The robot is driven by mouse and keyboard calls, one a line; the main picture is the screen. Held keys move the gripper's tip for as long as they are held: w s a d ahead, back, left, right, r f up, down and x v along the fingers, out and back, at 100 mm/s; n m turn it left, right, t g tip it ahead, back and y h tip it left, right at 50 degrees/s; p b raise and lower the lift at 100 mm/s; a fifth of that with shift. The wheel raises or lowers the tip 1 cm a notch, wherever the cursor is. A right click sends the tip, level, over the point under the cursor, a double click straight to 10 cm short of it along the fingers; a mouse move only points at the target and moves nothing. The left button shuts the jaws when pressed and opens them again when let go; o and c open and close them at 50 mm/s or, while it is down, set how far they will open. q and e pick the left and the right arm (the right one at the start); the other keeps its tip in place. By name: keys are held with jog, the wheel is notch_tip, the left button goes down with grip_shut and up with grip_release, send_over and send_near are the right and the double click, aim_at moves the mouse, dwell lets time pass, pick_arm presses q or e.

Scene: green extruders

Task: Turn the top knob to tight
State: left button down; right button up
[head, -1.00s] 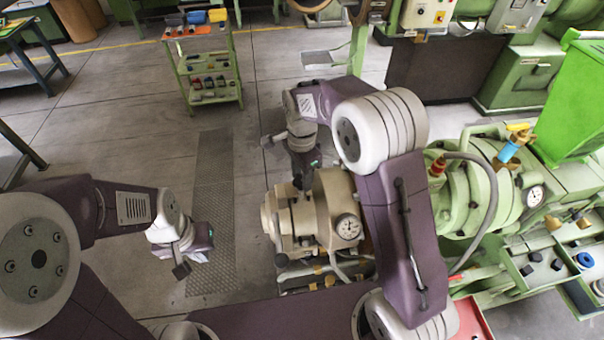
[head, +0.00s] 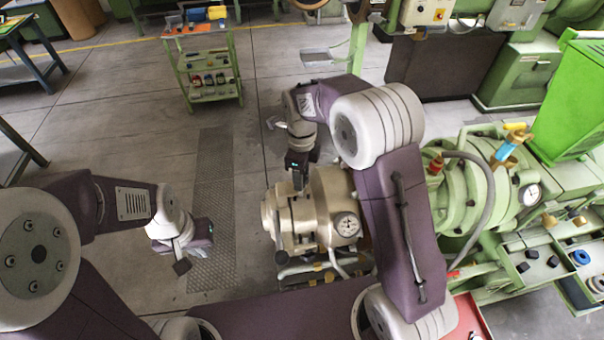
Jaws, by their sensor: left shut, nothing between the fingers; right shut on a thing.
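A beige extruder machine (head: 328,200) with a round dial gauge (head: 346,225) stands on the floor at the middle. My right gripper (head: 298,187) points down onto the top of its front end. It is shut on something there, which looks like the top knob. The knob itself is hidden by the fingers, so I cannot tell how far it is turned. My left gripper (head: 182,266) is shut and empty, hanging over the floor to the left, well apart from the machine.
A green extruder (head: 455,200) with a gauge, hose and blue-yellow valve stands at right. Trays with small parts (head: 545,262) lie in front of it. A green shelf cart (head: 208,75) stands at the back left. The floor between is clear.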

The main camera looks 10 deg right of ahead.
jog(key=shift+w+r+m, duration=0.15)
jog(key=shift+r+m, duration=0.05)
jog(key=shift+m, duration=0.4)
jog(key=o, duration=1.4)
jog(key=shift+a, duration=0.1)
jog(key=shift+c, duration=0.2)
jog(key=shift+f, duration=0.1)
notch_tip(320, 180, up, 8)
jog(key=shift+r+b, duration=0.15)
jog(key=shift+b, duration=1.05)
jog(key=shift+r, duration=0.4)
